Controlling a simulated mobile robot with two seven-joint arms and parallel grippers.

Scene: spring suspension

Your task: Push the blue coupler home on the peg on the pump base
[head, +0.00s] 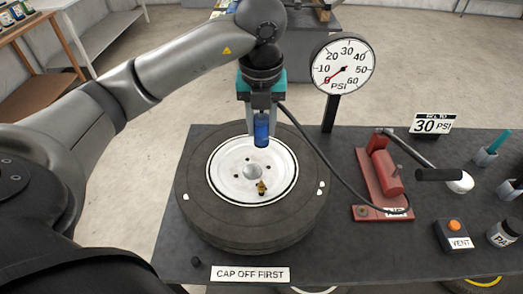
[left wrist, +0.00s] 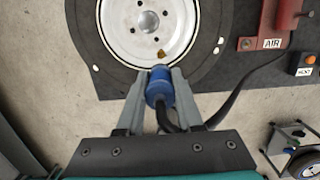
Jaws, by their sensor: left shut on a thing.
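My left gripper (head: 261,98) comes down from the top of the head view, shut on the blue coupler (head: 261,131). It holds the coupler upright over the back part of the wheel. The left wrist view also shows the coupler (left wrist: 158,82) between the two fingers, with the black hose running from it. The red pump base (head: 370,190) stands to the right of the wheel, well apart from the coupler. A small round feature, perhaps the peg (head: 362,211), shows at its front left corner; it is too small to be sure. My right gripper is not in view.
The wheel has a black tire (head: 200,215), white rim (head: 225,180) and brass valve stem (head: 261,188). A black cap (head: 195,261) lies near the "CAP OFF FIRST" sign (head: 250,274). The gauge (head: 343,64) stands behind. The hose (head: 325,160) crosses toward the pump. The vent box (head: 453,236) stands right.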

